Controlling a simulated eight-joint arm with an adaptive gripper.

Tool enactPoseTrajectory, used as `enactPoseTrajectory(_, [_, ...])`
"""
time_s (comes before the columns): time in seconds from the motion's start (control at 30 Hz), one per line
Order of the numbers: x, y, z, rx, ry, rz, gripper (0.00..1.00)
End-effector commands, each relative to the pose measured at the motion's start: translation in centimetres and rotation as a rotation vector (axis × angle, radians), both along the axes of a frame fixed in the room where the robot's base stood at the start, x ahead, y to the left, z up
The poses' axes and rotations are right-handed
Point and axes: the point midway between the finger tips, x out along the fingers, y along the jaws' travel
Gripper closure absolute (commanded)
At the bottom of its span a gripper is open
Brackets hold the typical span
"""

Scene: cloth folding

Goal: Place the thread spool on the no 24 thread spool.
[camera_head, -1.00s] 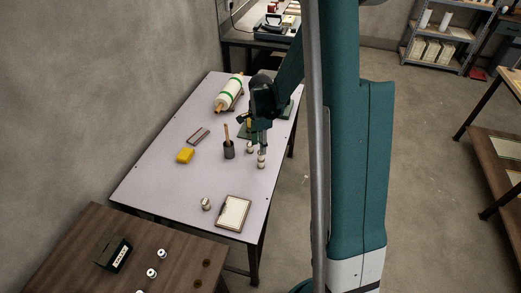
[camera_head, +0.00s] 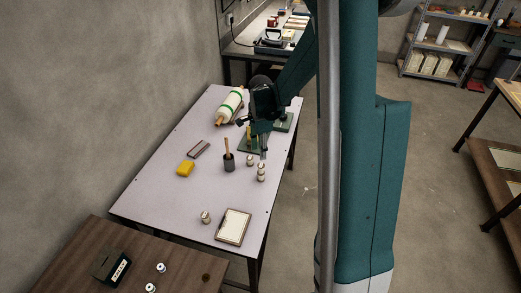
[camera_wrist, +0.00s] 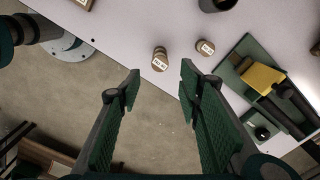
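A tall spool shape (camera_head: 261,173) stands upright near the table's right edge. It looks like two pale spools, one on the other, but the join is hard to see. A shorter spool (camera_head: 250,160) stands just behind it to the left. In the wrist view, the tall shape (camera_wrist: 160,58) shows a white label facing the camera, and the other spool (camera_wrist: 205,47) is to its right. The numbers are too small to read surely. My gripper (camera_wrist: 161,78) is open and empty, its fingertips apart from both spools.
Another spool (camera_head: 206,217) stands near a framed board (camera_head: 233,226) at the front. A dark cup with a brush (camera_head: 229,162), a yellow block (camera_head: 186,168) and a green-white roll (camera_head: 230,105) are to the left. A green tray (camera_wrist: 254,58) lies right of the spools. The table's front-left is clear.

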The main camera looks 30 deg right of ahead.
Motion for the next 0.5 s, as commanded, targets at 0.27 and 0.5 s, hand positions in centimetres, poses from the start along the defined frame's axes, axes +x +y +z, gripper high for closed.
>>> enactPoseTrajectory(0.27, [0.0,0.1,0.1,0.0,-0.002,0.004,0.64])
enactPoseTrajectory(0.5, [-0.6,0.9,1.8,-0.006,-0.021,0.065,0.64])
